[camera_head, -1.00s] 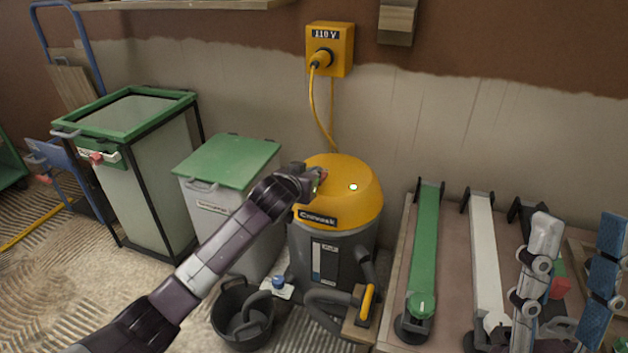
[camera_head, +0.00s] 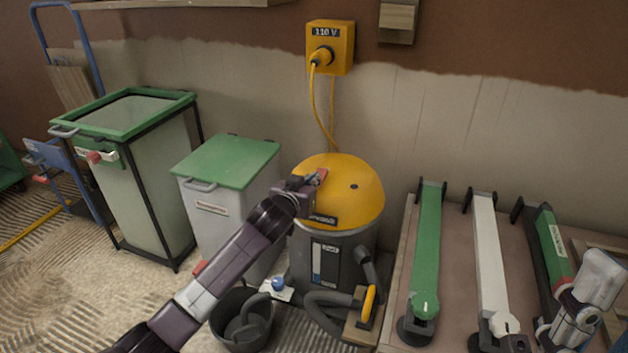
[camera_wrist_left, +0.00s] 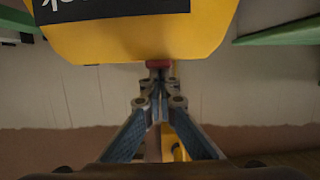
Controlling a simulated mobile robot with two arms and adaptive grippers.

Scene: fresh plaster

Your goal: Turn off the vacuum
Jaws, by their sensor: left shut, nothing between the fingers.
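The vacuum (camera_head: 360,205) is an upright drum with a yellow domed top and a grey body, standing by the wall. A small dark spot is on its dome, and a red switch (camera_head: 321,176) is on the dome's left side. My left gripper (camera_head: 306,184) is shut and empty at that switch. In the left wrist view, the shut fingertips (camera_wrist_left: 158,82) are just by the red switch (camera_wrist_left: 158,64) under the yellow dome (camera_wrist_left: 150,45); contact is unclear.
A yellow 110 V socket box (camera_head: 330,48) with a plugged yellow cable is above the vacuum. A green-lidded bin (camera_head: 228,162) and a black bucket (camera_head: 243,318) stand left. Green, white and black long tools lie on a board (camera_head: 455,235) at right.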

